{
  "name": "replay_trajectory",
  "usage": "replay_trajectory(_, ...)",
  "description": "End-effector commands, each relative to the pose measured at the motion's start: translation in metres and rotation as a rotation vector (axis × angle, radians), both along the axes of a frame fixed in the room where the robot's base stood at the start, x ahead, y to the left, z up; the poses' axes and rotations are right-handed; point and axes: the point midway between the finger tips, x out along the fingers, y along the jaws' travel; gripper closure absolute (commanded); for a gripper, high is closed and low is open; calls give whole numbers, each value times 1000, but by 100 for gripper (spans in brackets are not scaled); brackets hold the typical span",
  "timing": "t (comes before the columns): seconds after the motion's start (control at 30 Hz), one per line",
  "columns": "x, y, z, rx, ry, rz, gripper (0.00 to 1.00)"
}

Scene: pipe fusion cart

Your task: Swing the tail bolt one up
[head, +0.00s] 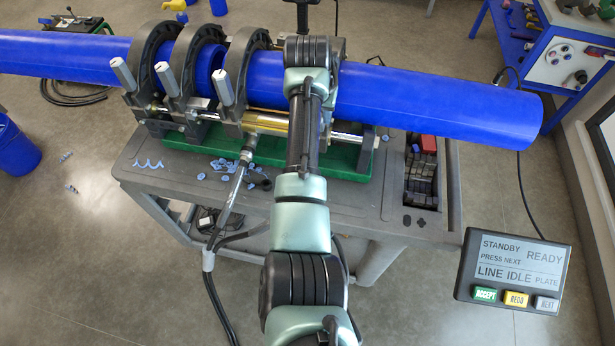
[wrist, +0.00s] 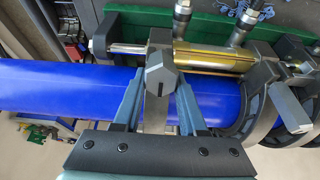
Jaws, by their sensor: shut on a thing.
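A grey hex-headed bolt (wrist: 161,75) shows in the middle of the wrist view, end-on to the camera, in front of the blue pipe and a clamp ring. My gripper (wrist: 159,92) is shut on it, with one blue-grey finger on each side. I take it to be the tail bolt. In the head view my arm hides this bolt, my fingers and most of the rightmost clamp. Three other clamps there carry silver bolts (head: 122,74), (head: 167,78), (head: 222,87), which stand tilted up at the near side of the pipe.
The long blue pipe (head: 440,103) runs through the clamps. A brass cylinder (wrist: 213,60) lies close beside the held bolt. The grey cart top (head: 350,200) holds blue shavings (head: 225,166) and a bin of dark blocks (head: 421,170). A panel reading STANDBY (head: 513,270) stands right.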

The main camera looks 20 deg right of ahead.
Motion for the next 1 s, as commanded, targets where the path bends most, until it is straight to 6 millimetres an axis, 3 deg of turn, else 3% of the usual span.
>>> replay_trajectory(1.0,23,-16,10,-2,-2,0,79)
